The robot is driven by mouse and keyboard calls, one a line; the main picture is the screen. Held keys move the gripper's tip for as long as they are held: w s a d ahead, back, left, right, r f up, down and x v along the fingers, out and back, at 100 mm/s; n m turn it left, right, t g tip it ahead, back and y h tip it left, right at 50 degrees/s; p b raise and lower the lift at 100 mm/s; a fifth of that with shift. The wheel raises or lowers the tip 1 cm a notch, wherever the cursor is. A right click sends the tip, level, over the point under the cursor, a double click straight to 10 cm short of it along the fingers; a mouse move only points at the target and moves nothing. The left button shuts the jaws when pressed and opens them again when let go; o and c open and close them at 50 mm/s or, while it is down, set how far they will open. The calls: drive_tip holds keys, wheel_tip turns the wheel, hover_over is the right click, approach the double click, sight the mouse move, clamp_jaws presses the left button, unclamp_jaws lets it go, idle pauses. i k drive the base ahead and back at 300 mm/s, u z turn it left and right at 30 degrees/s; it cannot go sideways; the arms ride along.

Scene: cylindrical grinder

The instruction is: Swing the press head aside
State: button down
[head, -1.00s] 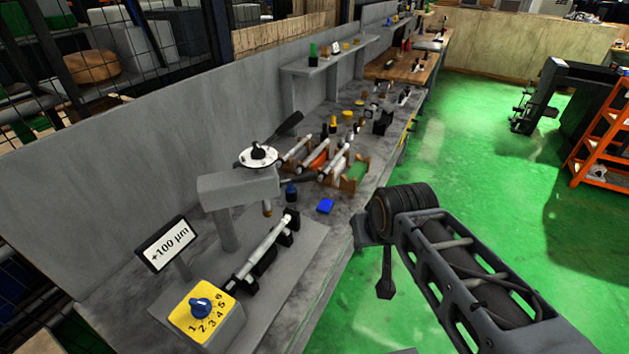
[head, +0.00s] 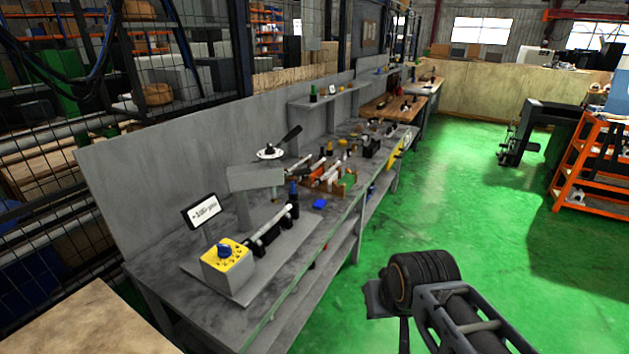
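The press head (head: 255,178) is a grey block on a grey post on the workbench (head: 165,250), at the left of the head view. A round white disc with a black knob and a dark lever (head: 270,153) sits on top of it. In front of it, a shaft (head: 270,225) lies in black supports on a grey plate. My gripper (head: 374,298) shows only in part at the lower right, over the green floor, well apart from the press head. Its fingers are too unclear to tell open from shut.
A yellow-topped dial box (head: 228,258) and a small display (head: 201,211) stand at the bench's near end. The green floor right of the bench is clear up to an orange shelf (head: 590,165).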

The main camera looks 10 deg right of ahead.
sight(261, 175)
drive_tip(key=u, duration=0.5)
drive_tip(key=i, duration=0.9)
drive_tip(key=u, duration=0.85)
